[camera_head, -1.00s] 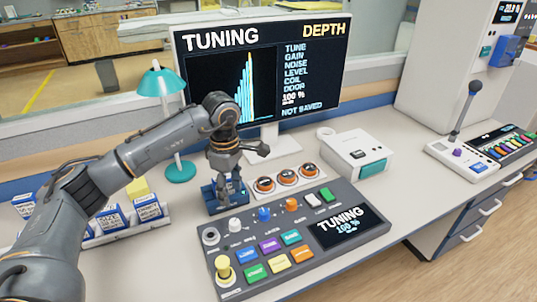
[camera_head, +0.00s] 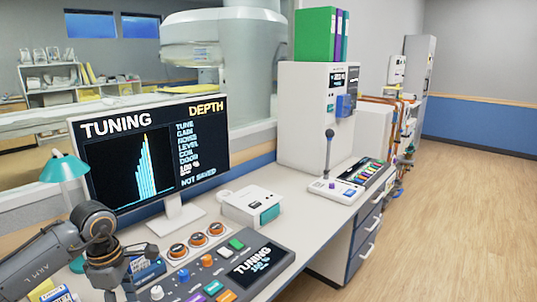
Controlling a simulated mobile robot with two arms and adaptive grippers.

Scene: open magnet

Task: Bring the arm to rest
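My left arm comes in at the lower left in the head view, with its wrist bent downward. My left gripper (camera_head: 117,292) points down above the desk, in front of a blue box (camera_head: 150,271) and left of the control console (camera_head: 262,284). Its fingertips are small, dark and close to the bottom edge, so I cannot tell whether they are open or shut. I cannot tell if it touches the box. My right arm and gripper are not in view.
A monitor (camera_head: 150,150) reading "TUNING" and a teal lamp (camera_head: 64,168) stand behind the arm. A white device (camera_head: 250,206), a lever panel (camera_head: 328,188) and a white cabinet (camera_head: 300,130) are farther right. Wooden floor (camera_head: 440,220) lies open at the right.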

